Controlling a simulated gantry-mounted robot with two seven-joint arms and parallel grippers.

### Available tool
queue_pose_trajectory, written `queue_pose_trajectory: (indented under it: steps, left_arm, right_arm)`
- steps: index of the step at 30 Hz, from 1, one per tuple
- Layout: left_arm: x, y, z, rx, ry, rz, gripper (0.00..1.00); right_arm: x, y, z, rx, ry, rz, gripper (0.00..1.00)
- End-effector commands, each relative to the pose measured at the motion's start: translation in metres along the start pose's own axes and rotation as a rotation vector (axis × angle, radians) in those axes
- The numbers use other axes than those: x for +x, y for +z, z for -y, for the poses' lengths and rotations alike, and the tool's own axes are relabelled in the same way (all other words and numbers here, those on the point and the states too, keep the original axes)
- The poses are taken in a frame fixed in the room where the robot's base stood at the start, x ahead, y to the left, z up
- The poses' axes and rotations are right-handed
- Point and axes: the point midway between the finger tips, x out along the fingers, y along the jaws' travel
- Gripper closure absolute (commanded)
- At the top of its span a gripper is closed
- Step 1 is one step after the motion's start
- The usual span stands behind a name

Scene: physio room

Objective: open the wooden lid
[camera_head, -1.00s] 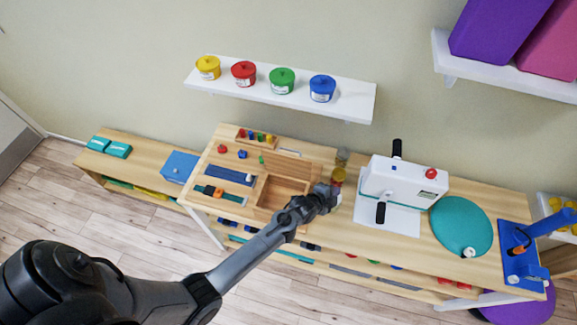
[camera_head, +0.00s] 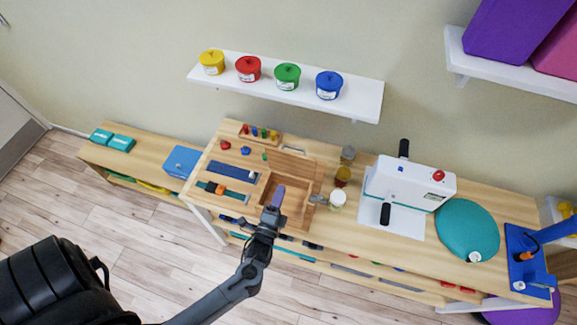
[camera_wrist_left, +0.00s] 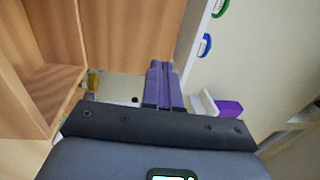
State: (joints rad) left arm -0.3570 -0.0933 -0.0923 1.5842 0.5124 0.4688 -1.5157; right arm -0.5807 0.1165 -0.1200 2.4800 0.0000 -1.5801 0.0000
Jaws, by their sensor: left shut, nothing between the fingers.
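The wooden box (camera_head: 263,188) stands on the wooden bench, with its inside showing from above. The wooden lid (camera_head: 293,165) is raised at the box's back edge, leaving the top uncovered; I cannot tell its exact angle. Whether the fingers touch the box is unclear. My right gripper is not in view.
Right of the box stand a white-lidded jar (camera_head: 337,199), an amber jar (camera_head: 342,176) and a grey metal piece (camera_head: 318,199). A white device (camera_head: 410,185) is farther right. Blue and teal strips (camera_head: 232,172) lie to the left. A shelf with coloured tubs (camera_head: 288,77) hangs above.

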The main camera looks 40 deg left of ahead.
Motion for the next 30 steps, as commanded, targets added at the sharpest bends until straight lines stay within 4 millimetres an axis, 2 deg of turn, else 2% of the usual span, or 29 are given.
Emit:
queue_pose_trajectory:
  steps: [1,6,15,21,30]
  left_arm:
    - [0.011,-0.001,0.003,-0.001,-0.002,0.0,1.0]
    - [0.043,-0.001,0.002,-0.002,-0.001,-0.001,1.0]
    - [0.085,-0.001,0.001,-0.002,0.0,-0.001,1.0]
    - [0.096,-0.001,0.0,-0.002,0.001,-0.002,1.0]
    - [0.097,-0.001,-0.001,-0.002,0.002,-0.002,1.0]
  right_arm:
    - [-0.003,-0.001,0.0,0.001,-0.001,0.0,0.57]
    - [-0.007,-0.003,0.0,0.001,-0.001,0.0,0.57]
    - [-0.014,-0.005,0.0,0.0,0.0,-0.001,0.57]
    - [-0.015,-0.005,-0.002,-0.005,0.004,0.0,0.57]
    - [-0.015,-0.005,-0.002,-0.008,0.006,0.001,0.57]
